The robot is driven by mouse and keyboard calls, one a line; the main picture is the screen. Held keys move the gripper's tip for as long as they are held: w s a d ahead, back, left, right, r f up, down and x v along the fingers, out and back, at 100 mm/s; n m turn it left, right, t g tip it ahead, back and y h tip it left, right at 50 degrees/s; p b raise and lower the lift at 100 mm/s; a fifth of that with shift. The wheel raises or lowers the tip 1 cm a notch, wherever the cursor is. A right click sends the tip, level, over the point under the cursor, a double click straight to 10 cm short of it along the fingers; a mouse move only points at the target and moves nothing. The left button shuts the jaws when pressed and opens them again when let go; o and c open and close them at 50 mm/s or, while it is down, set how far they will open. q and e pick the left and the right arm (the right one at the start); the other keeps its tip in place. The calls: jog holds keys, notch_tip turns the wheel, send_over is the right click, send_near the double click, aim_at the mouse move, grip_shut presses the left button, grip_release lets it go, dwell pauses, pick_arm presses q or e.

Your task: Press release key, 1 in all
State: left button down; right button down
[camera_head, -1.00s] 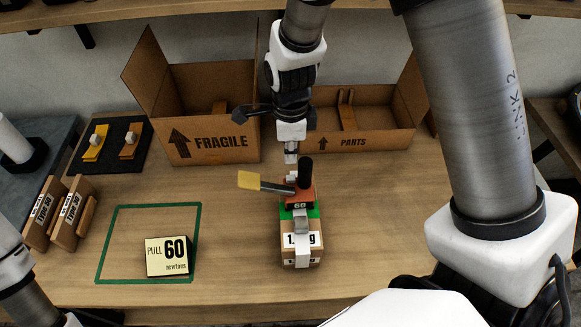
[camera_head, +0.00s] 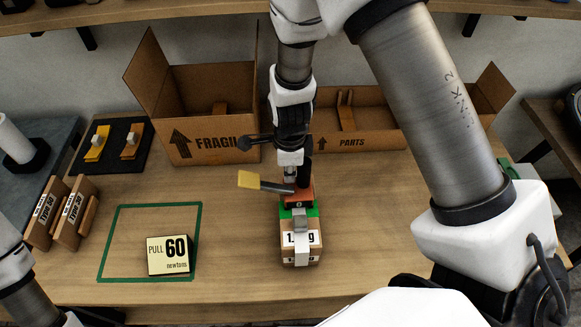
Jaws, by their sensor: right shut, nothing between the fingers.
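An orange-red device (camera_head: 298,197) with a black upright post (camera_head: 304,172) and a yellow-tipped lever (camera_head: 262,184) pointing left sits on a green strip (camera_head: 286,213) atop a brown weight box (camera_head: 301,250). My right gripper (camera_head: 289,176) is shut and empty, pointing down at the back of the device beside the post. Its tips are close to the lever's base; I cannot tell whether they touch. No release key is clearly distinguishable. A small front label on the device seems to read 0. My left arm shows at the lower left edge; its gripper is out of view.
A "PULL 60 newtons" card (camera_head: 171,255) stands inside a green outline (camera_head: 120,207). Behind are a FRAGILE box (camera_head: 190,150) and a PARTS box (camera_head: 370,141). Brown blocks (camera_head: 70,212) and a black tray (camera_head: 120,164) are at left. The tabletop around the device's sides is clear.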

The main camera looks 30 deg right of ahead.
jog(key=shift+s+f, duration=0.1)
jog(key=shift+f, duration=0.35)
jog(key=r+p, duration=0.5)
jog(key=shift+w+r, duration=0.2)
jog(key=shift+r, duration=0.05)
notch_tip(320, 180, up, 9)
jog(key=shift+b, duration=0.4)
